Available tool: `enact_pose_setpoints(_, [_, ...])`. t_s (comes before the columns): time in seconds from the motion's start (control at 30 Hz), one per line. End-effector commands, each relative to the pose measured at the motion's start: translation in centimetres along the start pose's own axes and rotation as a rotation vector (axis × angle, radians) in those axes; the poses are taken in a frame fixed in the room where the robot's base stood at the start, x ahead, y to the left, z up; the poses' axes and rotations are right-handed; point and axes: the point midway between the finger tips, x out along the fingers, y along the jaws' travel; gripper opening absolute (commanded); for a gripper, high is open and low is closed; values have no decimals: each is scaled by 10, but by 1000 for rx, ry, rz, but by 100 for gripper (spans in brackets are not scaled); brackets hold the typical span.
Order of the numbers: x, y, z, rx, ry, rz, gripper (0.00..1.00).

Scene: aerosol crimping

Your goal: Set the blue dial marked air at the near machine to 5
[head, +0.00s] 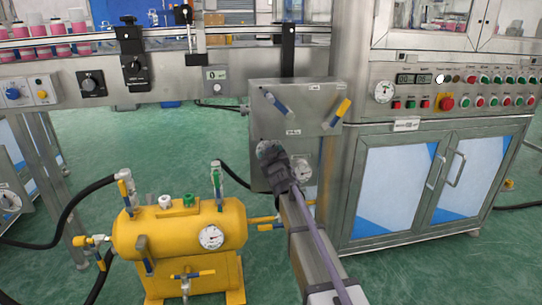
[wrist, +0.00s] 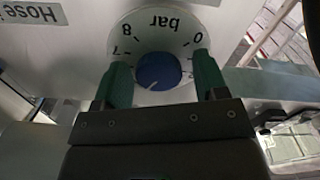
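In the wrist view, a blue dial (wrist: 158,71) sits on a round white scale marked "bar". The scale appears upside down, with 8 and 7 at left and 0 at right; the lower numbers are hidden by my gripper. A pale mark shows at the dial's lower edge; its reading is unclear. My gripper (wrist: 162,78) has one green-padded finger on each side of the dial, with visible gaps. In the head view my gripper (head: 272,152) covers the dial at the lower left of a grey metal box (head: 296,98). No "air" label is legible.
A label reading "Hose" (wrist: 33,12) is beside the dial. A gauge (head: 301,169) is right of my gripper, and blue and yellow valve handles are above. Another blue knob (head: 13,94) is on the conveyor at far left. A yellow tank (head: 180,232) with hoses stands below left.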

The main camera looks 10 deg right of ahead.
Motion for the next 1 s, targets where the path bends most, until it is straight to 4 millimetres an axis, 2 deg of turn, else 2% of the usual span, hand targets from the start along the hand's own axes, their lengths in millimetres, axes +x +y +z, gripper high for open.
enact_pose_setpoints(0.27, [-2,0,0,0,0,0,69])
enact_pose_setpoints(0.37, [-10,0,0,0,0,0,69])
enact_pose_setpoints(0.47, [-28,0,0,0,0,0,69])
enact_pose_setpoints(0.73, [-95,0,0,0,0,0,69])
enact_pose_setpoints(0.83, [-107,0,0,0,0,0,69])
enact_pose_setpoints(1.0, [-108,0,0,0,0,0,69])
